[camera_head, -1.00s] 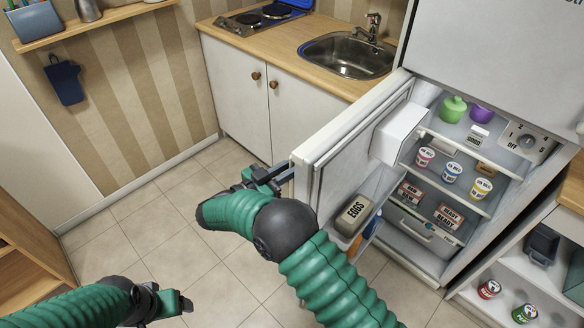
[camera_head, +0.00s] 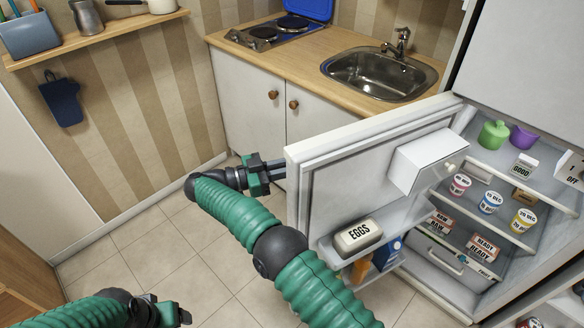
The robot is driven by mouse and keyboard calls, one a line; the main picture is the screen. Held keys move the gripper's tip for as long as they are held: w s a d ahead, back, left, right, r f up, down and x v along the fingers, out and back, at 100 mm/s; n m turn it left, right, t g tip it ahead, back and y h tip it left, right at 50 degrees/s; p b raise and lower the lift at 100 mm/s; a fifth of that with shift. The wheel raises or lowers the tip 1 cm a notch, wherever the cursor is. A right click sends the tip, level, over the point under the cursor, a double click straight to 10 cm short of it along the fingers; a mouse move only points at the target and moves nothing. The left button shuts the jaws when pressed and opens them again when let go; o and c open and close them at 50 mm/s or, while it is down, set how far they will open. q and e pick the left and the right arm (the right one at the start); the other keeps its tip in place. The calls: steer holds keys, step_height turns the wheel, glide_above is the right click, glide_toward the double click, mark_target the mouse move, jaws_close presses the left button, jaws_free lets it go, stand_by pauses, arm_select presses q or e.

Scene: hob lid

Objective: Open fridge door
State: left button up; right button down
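The white fridge door (camera_head: 330,180) stands wide open, swung out to the left. Its inner side faces me, with an egg box (camera_head: 358,235) on a door shelf. The fridge interior (camera_head: 490,190) is exposed on the right, with several tubs and packs on its shelves. My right gripper (camera_head: 277,170) is at the door's free edge, its fingers reaching toward the far side. Whether it grips anything there is hidden. My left gripper (camera_head: 184,316) is low at the bottom left, away from the door. Its finger opening is not clear.
A counter (camera_head: 290,62) with a sink (camera_head: 378,75) and hob (camera_head: 282,28) stands behind the door, above white cupboards (camera_head: 250,100). A wall shelf (camera_head: 95,40) is at upper left. Tiled floor (camera_head: 130,245) is clear at left.

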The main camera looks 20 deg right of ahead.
steer(key=shift+w, duration=0.2)
stand_by(0.3)
steer(key=c, duration=1.6)
jaws_free()
steer(key=shift+c, duration=0.2)
